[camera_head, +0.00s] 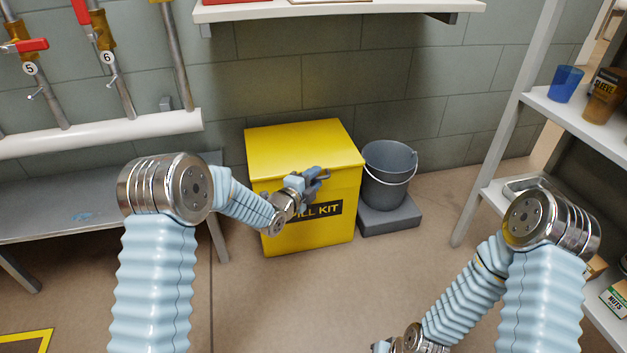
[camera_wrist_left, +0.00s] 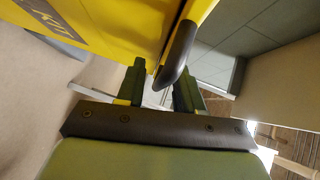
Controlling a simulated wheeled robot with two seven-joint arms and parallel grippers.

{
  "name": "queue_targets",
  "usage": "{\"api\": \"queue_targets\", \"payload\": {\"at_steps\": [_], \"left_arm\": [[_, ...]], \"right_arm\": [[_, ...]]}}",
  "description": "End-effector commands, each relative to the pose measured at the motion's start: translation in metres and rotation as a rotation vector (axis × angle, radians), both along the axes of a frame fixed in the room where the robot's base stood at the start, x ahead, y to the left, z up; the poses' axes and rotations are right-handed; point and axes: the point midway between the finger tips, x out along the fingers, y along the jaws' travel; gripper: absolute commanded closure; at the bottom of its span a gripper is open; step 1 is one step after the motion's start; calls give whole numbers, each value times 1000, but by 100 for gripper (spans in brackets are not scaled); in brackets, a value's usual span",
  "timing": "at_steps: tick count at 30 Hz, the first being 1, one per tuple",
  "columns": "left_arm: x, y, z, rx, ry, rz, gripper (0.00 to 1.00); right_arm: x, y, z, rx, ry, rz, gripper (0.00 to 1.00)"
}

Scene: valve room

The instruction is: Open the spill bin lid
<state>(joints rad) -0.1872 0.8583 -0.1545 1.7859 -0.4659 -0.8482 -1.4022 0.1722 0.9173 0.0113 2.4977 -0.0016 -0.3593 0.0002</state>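The yellow spill bin (camera_head: 305,232) stands on the floor against the wall with its lid (camera_head: 300,145) down. Its front label is partly hidden by my left gripper. My left gripper (camera_head: 312,181) is at the bin's upper front, by the lid's front edge. In the left wrist view, the two fingers of my left gripper (camera_wrist_left: 161,88) are apart. The dark curved lid handle (camera_wrist_left: 178,57) reaches between the fingertips, with a gap showing on its left side; I cannot tell whether it touches a finger. My right gripper is mostly cut off at the bottom of the head view.
A grey bucket (camera_head: 388,174) on a dark grey block (camera_head: 388,220) stands close to the bin's right. A wall shelf (camera_head: 340,12) hangs above the bin. A grey bench (camera_head: 75,215) is at left, a shelving rack (camera_head: 500,130) at right. The floor in front is clear.

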Motion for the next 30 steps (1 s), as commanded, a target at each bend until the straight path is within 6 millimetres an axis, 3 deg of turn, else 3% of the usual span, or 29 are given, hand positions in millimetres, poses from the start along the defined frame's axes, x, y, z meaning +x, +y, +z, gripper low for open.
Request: {"api": "queue_targets", "payload": {"at_steps": [5,12,23,30], "left_arm": [[0,0,0,0,0,0,64],[-1,0,-1,0,2,0,100],[-1,0,1,1,14,0,100],[0,2,33,-23,90,2,100]], "right_arm": [[0,0,0,0,0,0,100],[0,0,0,0,0,0,100],[0,0,3,0,0,0,100],[-1,0,28,1,4,3,100]]}}
